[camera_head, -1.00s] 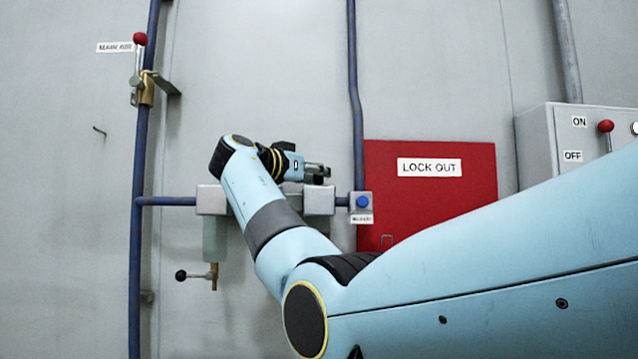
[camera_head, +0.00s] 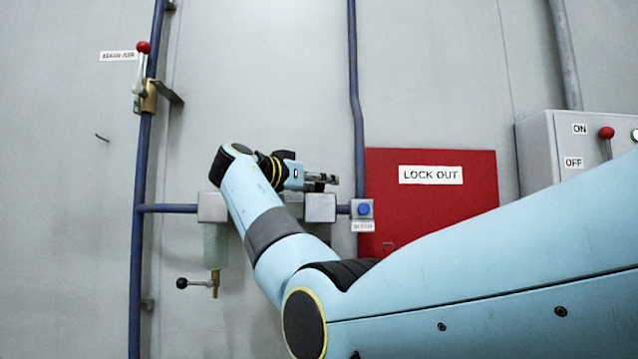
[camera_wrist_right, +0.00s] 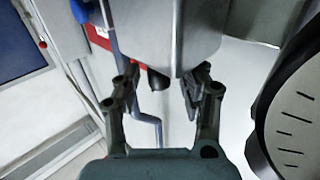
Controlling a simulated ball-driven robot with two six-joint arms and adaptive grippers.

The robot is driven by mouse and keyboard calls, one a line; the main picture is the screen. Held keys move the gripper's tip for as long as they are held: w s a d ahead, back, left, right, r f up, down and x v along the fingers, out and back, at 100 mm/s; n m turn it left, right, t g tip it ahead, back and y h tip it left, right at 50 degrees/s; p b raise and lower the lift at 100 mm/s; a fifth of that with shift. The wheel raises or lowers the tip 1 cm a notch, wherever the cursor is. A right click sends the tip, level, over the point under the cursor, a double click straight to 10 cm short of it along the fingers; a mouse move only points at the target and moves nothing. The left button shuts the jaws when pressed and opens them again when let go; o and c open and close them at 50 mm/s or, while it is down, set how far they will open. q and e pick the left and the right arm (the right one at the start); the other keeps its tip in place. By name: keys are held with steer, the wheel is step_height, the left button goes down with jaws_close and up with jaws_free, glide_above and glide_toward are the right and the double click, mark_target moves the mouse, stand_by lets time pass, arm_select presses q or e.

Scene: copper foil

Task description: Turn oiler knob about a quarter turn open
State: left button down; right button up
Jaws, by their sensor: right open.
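In the head view, the grey oiler block (camera_head: 320,208) is on the right end of the wall unit, beside the blue button. My right gripper (camera_head: 332,180) is just above this block, pointing right, and hides its top. In the right wrist view, the open fingers of my right gripper (camera_wrist_right: 163,84) are on either side of a small dark knob (camera_wrist_right: 157,80) at the end of a grey body (camera_wrist_right: 165,35). I cannot tell whether the fingers touch the knob. My left gripper is not in view.
A blue button (camera_head: 363,209) and a red LOCK OUT panel (camera_head: 430,200) are right of the block. A glass bowl (camera_head: 215,245) with a drain lever (camera_head: 195,284) hangs at the left. A vertical blue pipe (camera_head: 356,100) runs above.

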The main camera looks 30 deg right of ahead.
steer(key=v, duration=1.2)
steer(key=shift+a+f, duration=0.15)
